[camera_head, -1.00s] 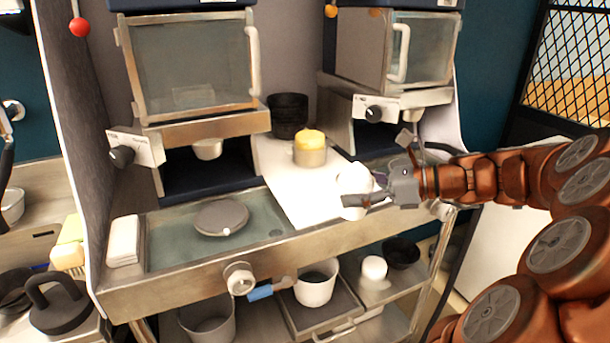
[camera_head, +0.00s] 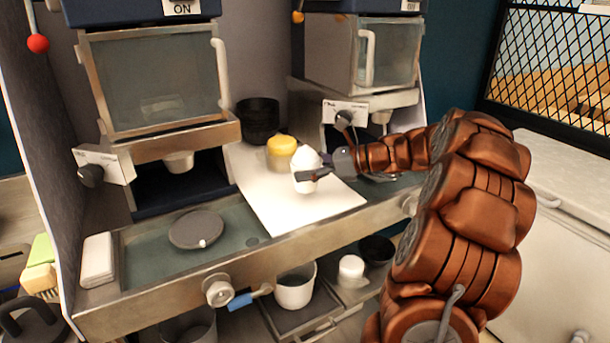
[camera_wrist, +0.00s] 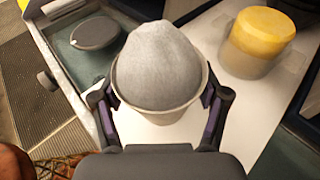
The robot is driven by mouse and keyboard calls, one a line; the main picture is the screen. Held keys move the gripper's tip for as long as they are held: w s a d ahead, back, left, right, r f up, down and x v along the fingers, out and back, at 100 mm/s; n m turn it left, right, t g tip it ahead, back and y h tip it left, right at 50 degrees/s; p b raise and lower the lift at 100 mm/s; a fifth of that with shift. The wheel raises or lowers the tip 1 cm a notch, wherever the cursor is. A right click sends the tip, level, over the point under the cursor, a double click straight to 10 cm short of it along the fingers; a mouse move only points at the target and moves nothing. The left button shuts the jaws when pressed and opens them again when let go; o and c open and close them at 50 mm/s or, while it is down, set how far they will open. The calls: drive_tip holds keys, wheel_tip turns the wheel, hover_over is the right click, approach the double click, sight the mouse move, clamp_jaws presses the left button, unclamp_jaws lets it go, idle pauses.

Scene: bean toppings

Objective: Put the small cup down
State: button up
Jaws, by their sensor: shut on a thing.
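The small white cup (camera_head: 305,179) is heaped with a pale, grainy filling. In the wrist view the cup (camera_wrist: 161,112) sits upright between the two fingers of my gripper (camera_wrist: 160,115), which are shut on its sides. In the head view my gripper (camera_head: 312,175) holds it over the white board (camera_head: 285,214) on the counter. I cannot tell whether the cup's base touches the board; the base is partly hidden in the wrist view.
A yellow-topped container (camera_head: 281,152) stands behind the cup, and stacked black bowls (camera_head: 258,121) stand farther back. A round grey lid (camera_head: 196,229) lies left on the counter. The front of the board is clear. Two dispensers (camera_head: 150,80) overhang the back.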

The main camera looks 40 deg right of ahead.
drive_tip(key=shift+w+d, duration=0.15)
drive_tip(key=shift+w, duration=0.5)
drive_tip(key=shift+w+f, duration=0.1)
drive_tip(key=shift+f, duration=0.2)
drive_tip(key=shift+f+p, duration=0.4)
drive_tip(key=shift+f, duration=1.15)
drive_tip(key=o, duration=1.4)
drive_tip(key=shift+f, duration=0.15)
